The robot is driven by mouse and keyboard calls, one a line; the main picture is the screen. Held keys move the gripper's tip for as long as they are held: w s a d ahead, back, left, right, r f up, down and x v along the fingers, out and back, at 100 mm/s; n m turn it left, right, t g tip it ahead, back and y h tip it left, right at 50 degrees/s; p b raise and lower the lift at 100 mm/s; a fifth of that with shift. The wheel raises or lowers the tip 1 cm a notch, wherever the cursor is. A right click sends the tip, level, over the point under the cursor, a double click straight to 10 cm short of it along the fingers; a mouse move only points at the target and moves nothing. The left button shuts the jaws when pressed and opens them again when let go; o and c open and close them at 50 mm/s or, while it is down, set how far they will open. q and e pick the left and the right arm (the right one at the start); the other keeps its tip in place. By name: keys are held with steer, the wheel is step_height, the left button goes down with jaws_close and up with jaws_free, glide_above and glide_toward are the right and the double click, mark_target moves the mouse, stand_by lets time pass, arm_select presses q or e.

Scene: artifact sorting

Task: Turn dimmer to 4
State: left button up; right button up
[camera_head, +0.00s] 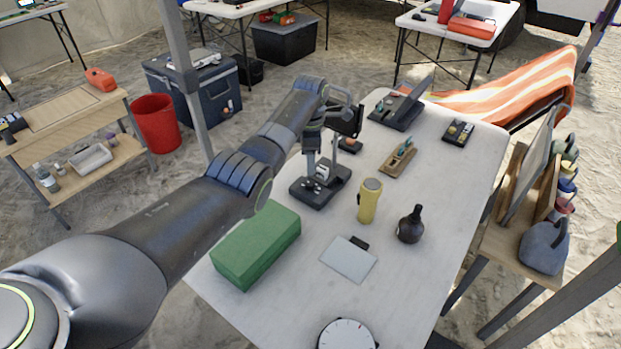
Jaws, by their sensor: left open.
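My left arm reaches in from the left over the white table, and my left gripper (322,164) points down at a small black device (305,191). The device has a light knob-like part (321,174) on top, between or just under the fingertips. I cannot tell whether the fingers touch it. The gripper is open. Any numbers or pointer on the device are too small or hidden to read, and my gripper covers its far side. My right gripper is not in view.
A green box (256,243), yellow flashlight (369,201), dark round bottle (410,225), grey flat pad (349,259) and white dial (346,335) stand nearer on the table (440,180). A wooden tray (398,159) and black stand (397,109) lie farther back.

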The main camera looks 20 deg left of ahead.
mark_target(310, 183)
arm_select(q)
step_height(310, 183, down, 6)
steer(key=shift+f+b, duration=0.2)
steer(key=shift+b, duration=0.6)
steer(key=shift+f, duration=0.65)
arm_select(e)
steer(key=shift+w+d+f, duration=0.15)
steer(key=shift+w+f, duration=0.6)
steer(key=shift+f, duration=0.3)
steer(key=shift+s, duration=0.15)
arm_select(q)
steer(key=c, duration=1)
